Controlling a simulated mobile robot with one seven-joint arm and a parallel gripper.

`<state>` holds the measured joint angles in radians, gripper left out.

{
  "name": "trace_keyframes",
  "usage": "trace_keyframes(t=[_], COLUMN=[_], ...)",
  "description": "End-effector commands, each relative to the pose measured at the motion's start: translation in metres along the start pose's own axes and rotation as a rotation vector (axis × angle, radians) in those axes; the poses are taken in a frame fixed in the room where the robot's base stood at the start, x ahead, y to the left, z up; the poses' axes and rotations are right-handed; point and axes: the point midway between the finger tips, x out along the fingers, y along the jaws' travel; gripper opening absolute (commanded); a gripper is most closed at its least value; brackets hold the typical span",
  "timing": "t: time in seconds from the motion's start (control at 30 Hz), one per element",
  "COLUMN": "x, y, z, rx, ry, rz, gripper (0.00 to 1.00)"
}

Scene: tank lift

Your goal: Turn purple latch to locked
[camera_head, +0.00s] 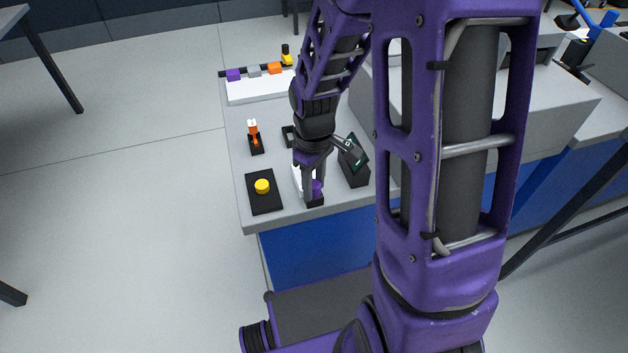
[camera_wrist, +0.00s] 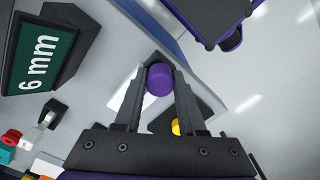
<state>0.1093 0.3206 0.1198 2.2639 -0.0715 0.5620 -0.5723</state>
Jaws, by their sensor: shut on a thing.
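The purple latch (camera_head: 317,187) is near the front edge of the grey table (camera_head: 285,218), on a small black base (camera_head: 315,203). My gripper (camera_head: 312,188) reaches down over it from above. In the wrist view, the round purple latch knob (camera_wrist: 159,80) sits between the fingertips of my gripper (camera_wrist: 160,78), and the fingers are shut on it. The latch's angle and any lock marking are hidden by the gripper and too small to tell.
A yellow button (camera_head: 262,186) on a black plate is left of the latch. An orange-topped lever (camera_head: 253,130) and a white rack (camera_head: 258,88) with coloured blocks are farther back.

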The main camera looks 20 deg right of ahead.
Motion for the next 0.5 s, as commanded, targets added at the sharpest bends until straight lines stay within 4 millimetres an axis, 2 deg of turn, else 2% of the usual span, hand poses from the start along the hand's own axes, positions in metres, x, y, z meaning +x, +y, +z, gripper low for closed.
trace_keyframes(t=[0.23, 0.5], x=[-0.0028, -0.0023], y=[0.002, 0.0013], z=[-0.0033, -0.0042], rx=[-0.114, -0.165], ry=[0.009, 0.01], rz=[0.007, 0.007], gripper=[0.0, 0.0])
